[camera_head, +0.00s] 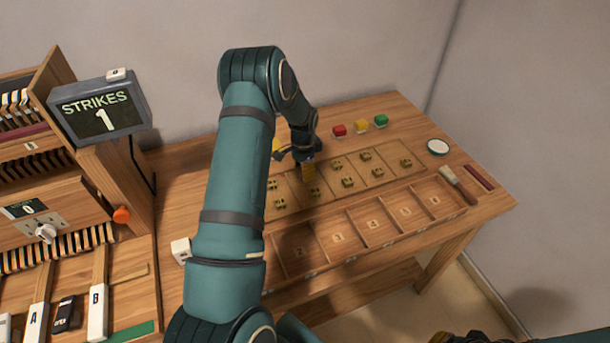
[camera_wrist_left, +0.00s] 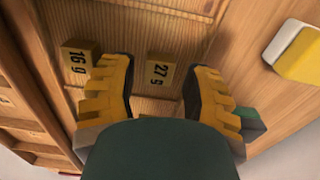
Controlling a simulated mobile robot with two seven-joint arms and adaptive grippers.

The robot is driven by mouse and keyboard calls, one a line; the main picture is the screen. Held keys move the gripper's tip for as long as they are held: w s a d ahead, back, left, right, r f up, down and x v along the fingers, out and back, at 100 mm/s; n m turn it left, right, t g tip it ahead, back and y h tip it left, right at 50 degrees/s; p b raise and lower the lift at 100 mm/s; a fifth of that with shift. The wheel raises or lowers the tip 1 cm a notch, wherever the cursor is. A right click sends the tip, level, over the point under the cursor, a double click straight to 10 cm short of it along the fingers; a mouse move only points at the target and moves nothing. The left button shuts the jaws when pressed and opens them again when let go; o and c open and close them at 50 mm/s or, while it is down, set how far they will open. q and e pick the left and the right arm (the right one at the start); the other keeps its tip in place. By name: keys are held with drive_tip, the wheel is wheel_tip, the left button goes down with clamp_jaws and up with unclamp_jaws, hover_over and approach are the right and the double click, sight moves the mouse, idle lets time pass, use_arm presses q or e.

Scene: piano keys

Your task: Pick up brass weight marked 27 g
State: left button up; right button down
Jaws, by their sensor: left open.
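The brass weight marked 27 g (camera_wrist_left: 160,73) lies in a shallow wooden tray, seen in the left wrist view. My left gripper (camera_wrist_left: 158,92) is open, with its yellow ridged fingers on either side of that weight in the picture; I cannot tell the height gap, and it holds nothing. Another brass weight marked 16 g (camera_wrist_left: 78,58) lies just left of the left finger. In the head view my left gripper (camera_head: 308,172) points down over the tray (camera_head: 330,180), hiding part of it. A black and yellow part of my right gripper (camera_head: 465,338) barely shows at the bottom edge.
Several other brass weights (camera_head: 347,182) lie close by in the tray. Numbered compartments (camera_head: 372,228) run along the front. Red (camera_head: 339,130), yellow (camera_head: 361,126) and green (camera_head: 381,121) blocks stand behind. A brush (camera_head: 458,184) and round white dish (camera_head: 438,147) are at right.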

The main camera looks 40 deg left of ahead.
use_arm(q)
wheel_tip(320, 180, down, 2)
drive_tip(key=c, duration=0.7)
